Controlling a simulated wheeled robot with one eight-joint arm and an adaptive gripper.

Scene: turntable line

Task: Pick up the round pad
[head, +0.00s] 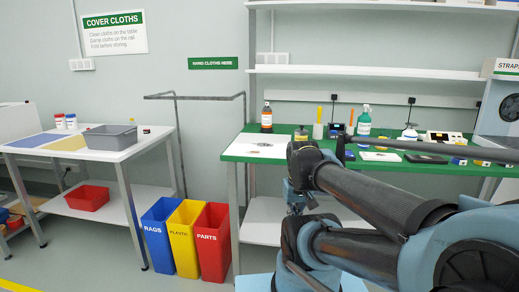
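I cannot pick out a round pad for certain in the head view. A white sheet (240,151) with a small dark printed or lying shape near its middle lies on the left end of the green-topped bench (229,158); the shape is too small to identify. My arm reaches in from the lower right and covers part of the bench front. My gripper's fingers cannot be made out, so what they hold is not shown.
Bottles, including a brown one (267,118) and a green spray bottle (364,122), stand along the bench back. A grey bin (110,137) sits on the left white table (80,153). Blue (161,236), yellow (184,238) and red (212,243) bins stand between.

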